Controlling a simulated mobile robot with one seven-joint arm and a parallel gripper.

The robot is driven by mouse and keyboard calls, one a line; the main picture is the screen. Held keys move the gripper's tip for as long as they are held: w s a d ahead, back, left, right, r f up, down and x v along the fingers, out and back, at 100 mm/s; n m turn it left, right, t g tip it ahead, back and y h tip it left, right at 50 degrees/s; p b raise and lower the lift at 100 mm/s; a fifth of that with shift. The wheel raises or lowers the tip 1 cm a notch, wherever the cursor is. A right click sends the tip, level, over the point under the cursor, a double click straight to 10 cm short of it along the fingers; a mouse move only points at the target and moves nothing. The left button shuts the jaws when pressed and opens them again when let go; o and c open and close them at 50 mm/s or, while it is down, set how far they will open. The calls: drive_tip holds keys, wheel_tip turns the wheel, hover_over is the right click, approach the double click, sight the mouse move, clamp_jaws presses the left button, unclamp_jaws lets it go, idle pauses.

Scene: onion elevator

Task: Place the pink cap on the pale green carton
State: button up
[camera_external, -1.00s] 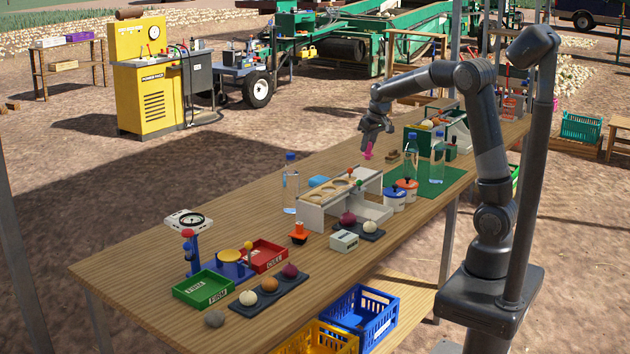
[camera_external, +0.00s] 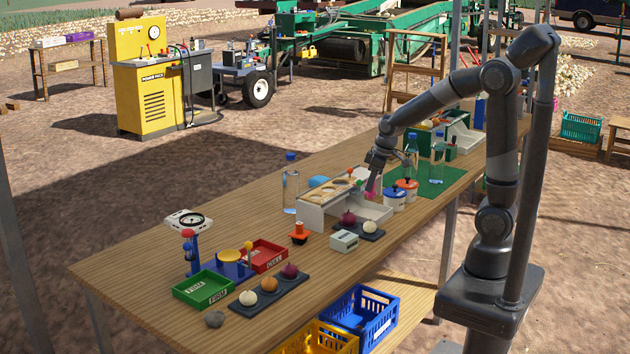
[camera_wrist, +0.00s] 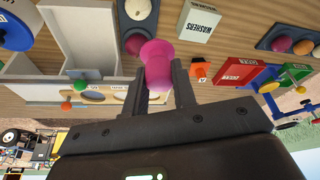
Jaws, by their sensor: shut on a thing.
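My gripper (camera_external: 374,170) is shut on the pink cap (camera_external: 370,187) and holds it above the white divided stand on the bench. In the wrist view the flared pink cap (camera_wrist: 157,62) sits between the two dark fingers (camera_wrist: 160,85). The pale green carton (camera_external: 344,241) is a small box on the bench, nearer the external camera than the cap. In the wrist view the carton (camera_wrist: 199,20) has a "WASHERS" label and lies to the right of the cap, apart from it. Nothing is seen on top of the carton.
The white stand (camera_external: 312,217) is below and beside my gripper. A dark tray (camera_external: 372,236) with a red and a white onion is right of the carton. An orange-red stopper (camera_external: 298,233) is left of it.

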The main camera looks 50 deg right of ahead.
drive_tip(key=shift+w+a+f, duration=0.55)
drive_tip(key=shift+a+f, duration=1.15)
drive_tip(key=shift+f, duration=0.05)
drive_tip(key=shift+w+a+f, duration=0.6)
drive_tip(key=shift+a+f, duration=1.1)
drive_tip(key=shift+f, duration=0.05)
drive_tip(key=shift+w+a+f, duration=0.55)
drive_tip(key=shift+a+f, duration=1.15)
drive_tip(key=shift+f, duration=0.05)
drive_tip(key=o, duration=1)
drive_tip(key=shift+f, duration=0.1)
drive_tip(key=shift+c, duration=0.2)
drive_tip(key=v, duration=1.2)
drive_tip(key=s+d+r+m, duration=0.1)
drive_tip(key=s+d+r, duration=0.2)
drive_tip(key=s, duration=0.3)
drive_tip(key=s+d+r+m+t+h, duration=0.1)
drive_tip(key=s+d+r+m, duration=0.1)
drive_tip(key=s, duration=0.5)
drive_tip(key=s+d+r+m+t, duration=0.1)
drive_tip(key=s+d+r, duration=0.4)
drive_tip(key=s, duration=0.1)
drive_tip(key=shift+s, duration=0.35)
